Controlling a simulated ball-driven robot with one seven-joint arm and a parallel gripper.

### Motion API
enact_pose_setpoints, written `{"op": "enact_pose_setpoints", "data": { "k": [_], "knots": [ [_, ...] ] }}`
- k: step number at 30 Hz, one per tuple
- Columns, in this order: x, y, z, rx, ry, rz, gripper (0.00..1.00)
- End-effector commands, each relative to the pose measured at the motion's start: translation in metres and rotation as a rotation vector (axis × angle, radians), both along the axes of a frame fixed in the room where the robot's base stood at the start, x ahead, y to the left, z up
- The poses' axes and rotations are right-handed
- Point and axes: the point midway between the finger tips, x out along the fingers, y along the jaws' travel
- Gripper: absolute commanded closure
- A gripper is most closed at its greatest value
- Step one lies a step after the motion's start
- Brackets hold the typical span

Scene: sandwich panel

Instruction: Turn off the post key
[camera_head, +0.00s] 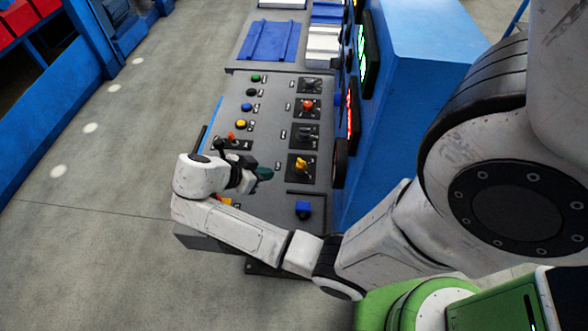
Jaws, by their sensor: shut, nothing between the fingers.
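The sloped grey control panel (272,120) carries the controls, and I cannot tell from its tiny labels which one is the post key. Its right column has a black knob (311,84), a red knob (308,104), another dark knob (306,132) and a yellow key-like knob (300,165) on black square plates. A blue block-shaped control (303,208) sits lower down. My gripper (262,173) is shut and empty over the panel's lower middle, left of the yellow knob and apart from it. Dark green shows at its tip. My wrist hides the panel's lower left.
A column of green, black, blue and yellow buttons (242,125) runs up the panel's left, with a small red lever (231,137) below. A blue cabinet with screens (410,70) borders the right side. Clear floor (140,150) lies left.

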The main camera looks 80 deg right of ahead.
Motion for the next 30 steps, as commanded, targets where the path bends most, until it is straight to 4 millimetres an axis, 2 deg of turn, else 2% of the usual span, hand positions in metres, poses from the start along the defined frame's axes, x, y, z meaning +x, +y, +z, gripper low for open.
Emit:
{"op": "enact_pose_setpoints", "data": {
  "k": [1,4,13,21,30],
  "knots": [
    [-0.004,-0.003,-0.011,-0.001,-0.001,-0.003,1.0],
    [-0.013,-0.014,-0.014,0.002,0.004,-0.004,1.0],
    [-0.041,-0.046,-0.054,0.003,0.003,-0.003,1.0],
    [-0.062,-0.071,-0.054,0.002,0.0,-0.003,1.0],
    [-0.066,-0.076,-0.055,0.001,-0.001,0.0,1.0]
  ]
}}
